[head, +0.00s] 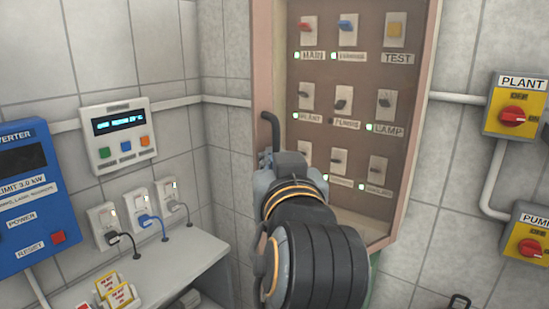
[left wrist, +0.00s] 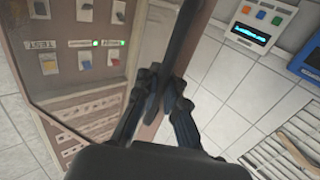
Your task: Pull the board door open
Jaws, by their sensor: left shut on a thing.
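The board (head: 365,100) is a tall wall cabinet with a pinkish frame and a brown panel of labelled switches. A black handle (head: 271,128) stands at the left edge of its door frame. My left gripper (head: 270,158) is at the lower part of this handle, partly hidden by my own wrist. In the left wrist view the fingers (left wrist: 165,82) are closed around the dark handle (left wrist: 185,38), beside the board's switch panel (left wrist: 85,55). I cannot tell whether the door is ajar. My right gripper is not in view.
A blue inverter box (head: 30,200), a display unit (head: 118,132) and sockets with plugs (head: 143,212) are left of the board, above a grey shelf (head: 190,262). Yellow PLANT (head: 515,105) and PUMP (head: 530,238) switches are on the right wall.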

